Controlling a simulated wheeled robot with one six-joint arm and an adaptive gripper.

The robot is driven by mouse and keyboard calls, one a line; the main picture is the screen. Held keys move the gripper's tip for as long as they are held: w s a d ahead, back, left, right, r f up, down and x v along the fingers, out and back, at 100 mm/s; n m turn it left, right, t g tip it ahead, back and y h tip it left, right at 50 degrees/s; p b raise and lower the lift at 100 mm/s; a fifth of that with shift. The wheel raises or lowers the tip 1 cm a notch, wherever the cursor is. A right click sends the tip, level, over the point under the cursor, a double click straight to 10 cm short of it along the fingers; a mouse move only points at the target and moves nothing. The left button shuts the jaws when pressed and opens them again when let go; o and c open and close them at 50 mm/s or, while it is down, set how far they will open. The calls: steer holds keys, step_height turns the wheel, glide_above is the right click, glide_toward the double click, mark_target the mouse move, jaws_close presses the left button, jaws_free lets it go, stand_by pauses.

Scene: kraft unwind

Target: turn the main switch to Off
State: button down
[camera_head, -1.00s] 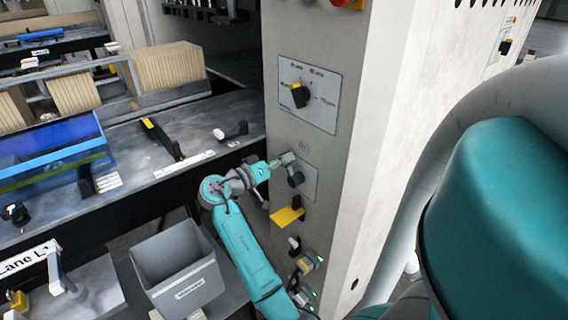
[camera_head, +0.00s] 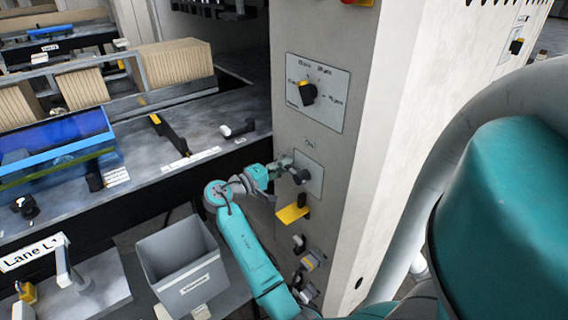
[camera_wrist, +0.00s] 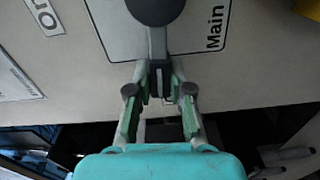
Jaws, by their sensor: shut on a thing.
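The main switch is a dark round knob (camera_wrist: 155,10) with a grey handle (camera_wrist: 158,45) on a light plate (camera_wrist: 118,38) marked "Main" in the wrist view. In the head view its dark knob (camera_head: 300,176) shows on the cabinet front, below the large selector panel. My gripper (camera_wrist: 160,85) is shut on the end of the handle, with one finger on each side. In the head view my gripper (camera_head: 284,164) reaches the switch from the left. Part of the knob is cut off at the top of the wrist view.
A selector panel (camera_head: 330,112) with a dark knob is above the switch. A yellow tag (camera_head: 291,214) and small devices (camera_head: 311,262) are below it. A grey bin (camera_head: 182,262) stands at the lower left. A dark bench (camera_head: 200,120) runs left of the cabinet.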

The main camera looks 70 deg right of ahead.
steer(key=shift+f+n, duration=0.4)
steer(key=shift+n, duration=0.2)
steer(key=shift+f, duration=0.1)
steer(key=c, duration=1)
jaws_free()
steer(key=shift+c, duration=0.2)
steer(key=shift+w+a, duration=0.1)
steer(key=v, duration=1.1)
steer(key=shift+a, duration=0.35)
